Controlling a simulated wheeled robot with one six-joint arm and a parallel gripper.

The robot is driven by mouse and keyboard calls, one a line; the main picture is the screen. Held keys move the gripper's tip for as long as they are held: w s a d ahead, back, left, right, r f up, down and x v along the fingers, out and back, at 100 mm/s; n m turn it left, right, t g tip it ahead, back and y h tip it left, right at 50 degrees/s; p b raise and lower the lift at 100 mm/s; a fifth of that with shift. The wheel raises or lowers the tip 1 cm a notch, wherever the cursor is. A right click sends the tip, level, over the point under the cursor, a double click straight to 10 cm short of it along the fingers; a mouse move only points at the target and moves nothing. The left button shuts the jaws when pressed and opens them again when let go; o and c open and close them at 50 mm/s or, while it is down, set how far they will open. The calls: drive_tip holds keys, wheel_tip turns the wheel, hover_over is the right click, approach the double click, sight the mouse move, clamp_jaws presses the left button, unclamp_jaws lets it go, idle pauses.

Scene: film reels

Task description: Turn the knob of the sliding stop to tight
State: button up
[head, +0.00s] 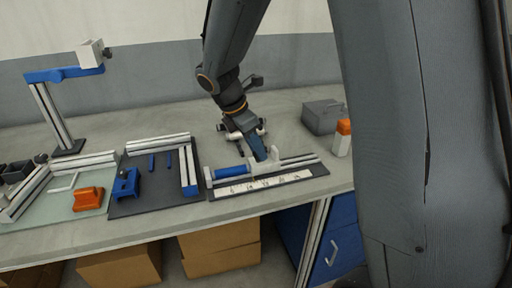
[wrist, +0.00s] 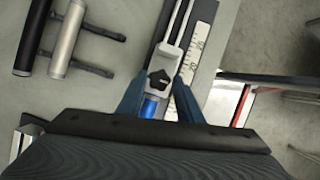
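The sliding stop (wrist: 171,55) is a pale block on a metal rail. Its black star-shaped knob (wrist: 158,80) faces up in the wrist view. A blue cylinder (wrist: 150,107) lies next to the stop. In the head view the stop (head: 275,154) is partly hidden by my gripper, and the knob cannot be made out. My gripper (wrist: 160,78) has two blue fingers, one on each side of the knob, with a gap between finger and knob on both sides. The fingers look open and hold nothing. Its height above the knob is hard to tell.
The stop's rail sits on a dark base with a white printed scale (head: 262,184) near the bench (head: 160,222) front edge. A dark mat (head: 150,208) with blue parts lies to its left. A grey box (head: 322,117) and an orange-capped bottle (head: 342,143) stand to the right.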

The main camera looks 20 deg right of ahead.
drive_tip(key=c, duration=0.6)
